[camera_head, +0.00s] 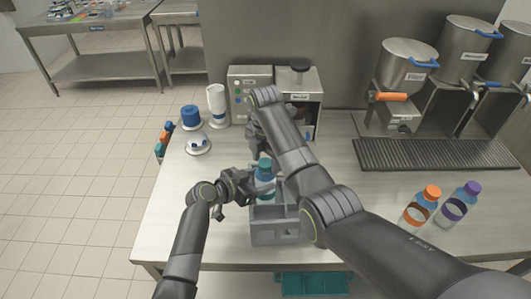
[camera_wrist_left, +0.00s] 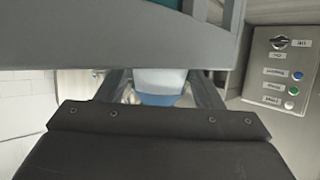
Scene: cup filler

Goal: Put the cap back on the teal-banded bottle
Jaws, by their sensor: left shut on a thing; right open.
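The teal-banded bottle (camera_head: 265,186) stands upright at the grey holder (camera_head: 277,232) on the table, with a teal cap (camera_head: 264,164) showing at its top. I cannot tell whether the cap is fully seated. My left gripper (camera_head: 262,188) is shut around the bottle's body from the left. In the left wrist view a pale and blue part of the bottle (camera_wrist_left: 160,84) shows between the fingers; a grey edge hides much above it. My right gripper (camera_head: 259,146) is open behind and above the bottle, close to the machine front, partly hidden by its own arm.
An orange-capped bottle (camera_head: 420,205) and a purple-capped bottle (camera_head: 458,204) stand at the right. A control box (camera_head: 250,88) and dispensers (camera_head: 405,66) stand at the back. A blue-topped container (camera_head: 191,117), a white bottle (camera_head: 217,105) and a round white thing (camera_head: 198,145) stand at the back left.

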